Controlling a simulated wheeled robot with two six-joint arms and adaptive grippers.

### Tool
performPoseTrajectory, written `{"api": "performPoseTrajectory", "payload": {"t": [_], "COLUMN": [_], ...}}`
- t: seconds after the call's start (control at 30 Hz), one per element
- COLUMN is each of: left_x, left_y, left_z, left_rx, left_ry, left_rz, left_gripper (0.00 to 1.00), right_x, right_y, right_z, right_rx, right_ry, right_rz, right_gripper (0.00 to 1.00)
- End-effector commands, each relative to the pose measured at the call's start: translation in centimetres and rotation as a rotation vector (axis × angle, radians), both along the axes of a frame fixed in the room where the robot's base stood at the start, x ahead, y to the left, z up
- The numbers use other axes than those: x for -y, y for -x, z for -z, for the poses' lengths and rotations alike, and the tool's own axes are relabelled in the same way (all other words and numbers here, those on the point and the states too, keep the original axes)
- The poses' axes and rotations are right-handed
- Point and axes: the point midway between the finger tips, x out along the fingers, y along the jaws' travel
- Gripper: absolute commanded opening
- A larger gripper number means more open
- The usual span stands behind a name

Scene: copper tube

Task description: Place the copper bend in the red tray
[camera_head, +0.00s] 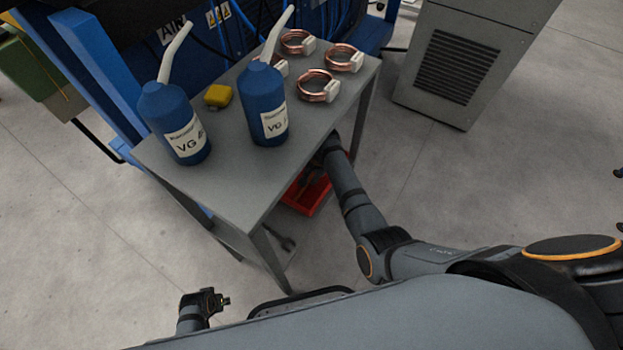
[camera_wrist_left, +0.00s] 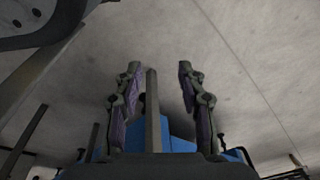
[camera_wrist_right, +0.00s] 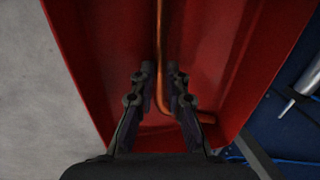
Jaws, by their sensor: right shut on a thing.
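The red tray (camera_head: 322,203) is on the lower level of the grey table, partly hidden by the tabletop and my right arm. In the right wrist view the red tray (camera_wrist_right: 92,60) fills most of the picture. The copper bend (camera_wrist_right: 160,32), a thin orange tube with a curve near the gripper, runs between the fingertips of my right gripper (camera_wrist_right: 158,75). The gripper is shut on it, over the tray's inside. I cannot tell whether the bend touches the tray floor. My left gripper (camera_wrist_left: 157,70) is open and empty, away from the table.
On the tabletop (camera_head: 235,185) stand two blue bottles (camera_head: 174,122) with pale spouts. A yellow object (camera_head: 218,96) and several copper coils (camera_head: 318,86) lie there too. A grey cabinet (camera_head: 465,60) stands at the back right. The table edge overhangs my right arm.

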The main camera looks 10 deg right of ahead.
Motion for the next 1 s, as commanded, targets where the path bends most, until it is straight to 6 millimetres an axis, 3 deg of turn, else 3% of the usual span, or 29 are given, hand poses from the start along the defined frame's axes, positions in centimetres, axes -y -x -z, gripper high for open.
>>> {"api": "performPoseTrajectory", "payload": {"t": [0.33,0.37,0.53,0.87,1.0], "left_x": [0.1,0.1,0.1,0.1,-0.6], "left_y": [-0.2,-0.2,-0.2,-0.3,1.5], "left_z": [-0.3,-0.3,-0.3,-0.5,1.4], "left_rx": [-0.001,-0.001,0.0,0.005,-0.004], "left_ry": [0.002,0.002,0.002,0.001,-0.009], "left_rz": [0.0,0.0,0.0,0.0,0.0], "left_gripper": [0.4,0.4,0.4,0.4,0.4], "right_x": [0.0,0.0,0.0,0.0,0.3], "right_y": [0.0,0.0,0.0,0.0,0.3], "right_z": [0.1,0.1,0.1,-0.3,-2.1], "right_rx": [0.0,0.0,0.0,0.001,0.001], "right_ry": [0.0,0.0,0.0,0.001,0.0], "right_rz": [0.0,0.0,0.0,0.0,0.001], "right_gripper": [0.0,0.16,0.37,0.37,0.37]}}
